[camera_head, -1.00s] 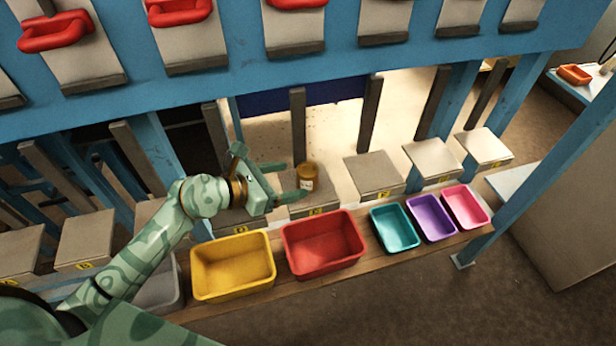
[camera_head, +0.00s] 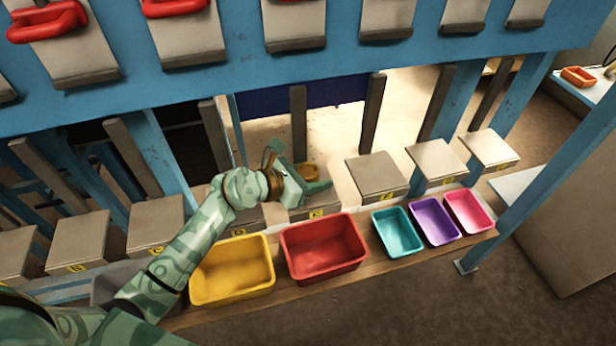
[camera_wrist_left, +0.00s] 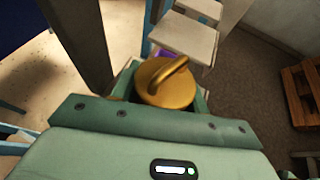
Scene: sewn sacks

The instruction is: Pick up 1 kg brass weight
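The brass weight (camera_head: 310,173) is a squat golden cylinder on the grey shelf labelled with a yellow tag. In the left wrist view, its round top and arched handle (camera_wrist_left: 180,70) show between my green fingers. My left gripper (camera_head: 298,168) reaches in from the left at the weight's height. Its fingers stand apart on either side of the weight, and I cannot tell whether they touch it. The gripper hides part of the weight in the head view. My right gripper is not in view.
A yellow bin (camera_head: 232,270), a red bin (camera_head: 325,248) and smaller teal (camera_head: 397,232), purple (camera_head: 433,220) and pink (camera_head: 468,211) bins line the wooden ledge in front. Grey shelf plates (camera_head: 376,174) stand on both sides. Blue frame posts (camera_head: 535,150) and upper panels surround the place.

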